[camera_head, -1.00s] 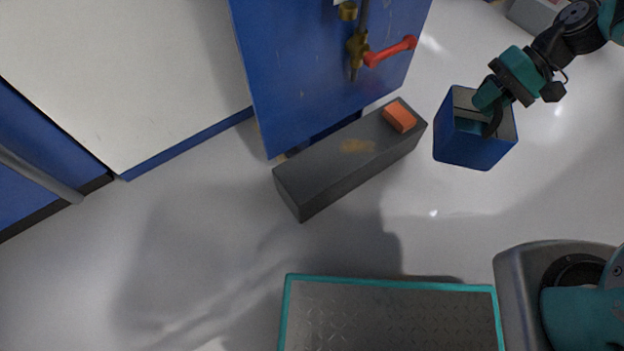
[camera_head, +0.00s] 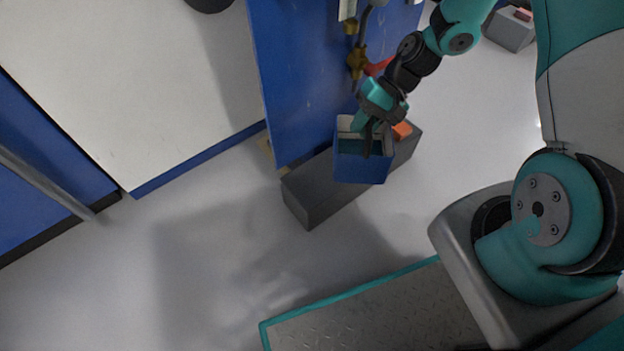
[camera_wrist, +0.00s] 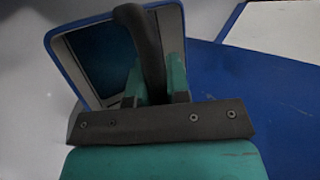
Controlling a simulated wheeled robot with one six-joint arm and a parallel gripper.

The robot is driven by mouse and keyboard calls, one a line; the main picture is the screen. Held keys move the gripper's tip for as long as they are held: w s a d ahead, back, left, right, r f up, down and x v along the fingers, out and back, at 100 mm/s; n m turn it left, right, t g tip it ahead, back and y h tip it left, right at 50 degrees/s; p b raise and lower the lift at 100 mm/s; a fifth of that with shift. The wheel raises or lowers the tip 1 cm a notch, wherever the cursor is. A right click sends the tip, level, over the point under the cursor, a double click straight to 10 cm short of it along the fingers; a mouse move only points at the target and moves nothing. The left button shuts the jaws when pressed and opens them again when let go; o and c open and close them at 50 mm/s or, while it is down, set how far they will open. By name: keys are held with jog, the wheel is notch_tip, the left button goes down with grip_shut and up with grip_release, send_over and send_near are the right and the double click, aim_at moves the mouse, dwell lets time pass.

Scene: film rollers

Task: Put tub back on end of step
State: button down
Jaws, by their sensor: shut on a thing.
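The tub (camera_head: 360,169) is a blue open box with a pale inside. My gripper (camera_head: 367,133) is shut on the tub, at its upper rim or handle; the exact grip is partly hidden. The grey step (camera_head: 315,193) is a long low block on the floor beside the blue panel. In the head view the tub overlaps the middle of the step; I cannot tell whether it touches. In the wrist view the tub (camera_wrist: 85,75) lies beyond my gripper (camera_wrist: 155,85), with a dark bar crossing its opening.
An orange block (camera_head: 402,130) lies on the step's far right end, close to the tub. The blue panel (camera_head: 300,90) with a red-handled valve (camera_head: 378,67) stands behind the step. Open floor (camera_head: 210,240) lies at the front left. A grey box (camera_head: 510,32) stands far right.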

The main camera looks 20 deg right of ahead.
aim_at(357, 158)
jog(key=s+a+f+m+t, duration=0.1)
jog(key=s+f+m, duration=0.1)
jog(key=f+m, duration=0.1)
jog(key=s+a+f+m+t, duration=0.1)
jog(key=s+f, duration=0.1)
jog(key=shift+a+t+p, duration=0.3)
jog(key=shift+a, duration=0.05)
jog(key=s+f+m+t+h, duration=0.1)
jog(key=s+f+m+t, duration=0.2)
jog(key=s+m, duration=0.2)
jog(key=w+a+b, duration=0.2)
jog(key=w+a, duration=0.1)
jog(key=w, duration=0.6)
jog(key=w+a+b, duration=0.2)
jog(key=w, duration=0.7)
notch_tip(357, 158, down, 7)
jog(key=b, duration=0.4)
jog(key=shift+a+f+m+h, duration=0.15)
jog(key=shift+a+m+h, duration=0.1)
jog(key=shift+m+h, duration=0.15)
jog(key=shift+s+f, duration=0.1)
jog(key=c, duration=1.1)
grip_release()
